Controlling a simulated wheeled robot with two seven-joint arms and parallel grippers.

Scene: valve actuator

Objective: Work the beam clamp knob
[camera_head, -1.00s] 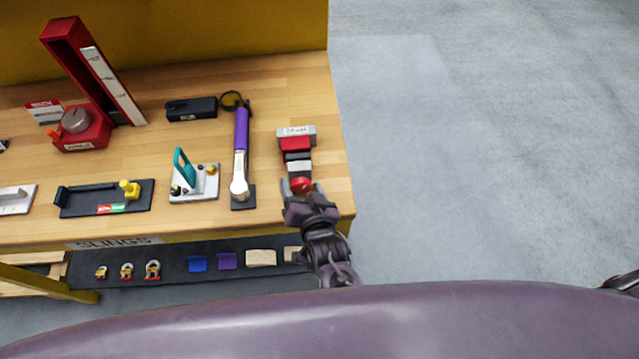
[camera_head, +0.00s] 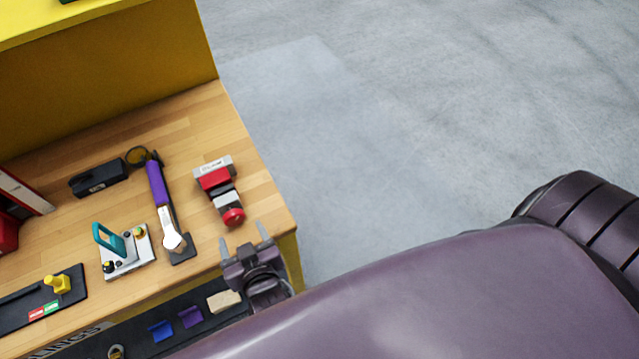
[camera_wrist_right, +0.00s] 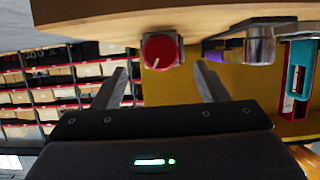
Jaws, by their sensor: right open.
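The beam clamp (camera_head: 216,180) is a red and grey device lying near the right end of the wooden bench. Its round red knob (camera_head: 233,217) faces the front edge of the bench. In the right wrist view the knob (camera_wrist_right: 161,51) shows as a red disc with a pale line, ahead of the fingers and between them. My right gripper (camera_head: 243,233) is open and empty, just in front of the knob and apart from it. Its two fingers also show in the right wrist view (camera_wrist_right: 160,70). My left gripper is not in view.
A purple-handled tool (camera_head: 157,185) lies left of the clamp. A teal-handled block (camera_head: 127,252) and a black box (camera_head: 98,178) are farther left. A shelf with blue and purple pieces (camera_head: 190,316) is below the bench front. Open floor (camera_head: 400,130) lies to the right.

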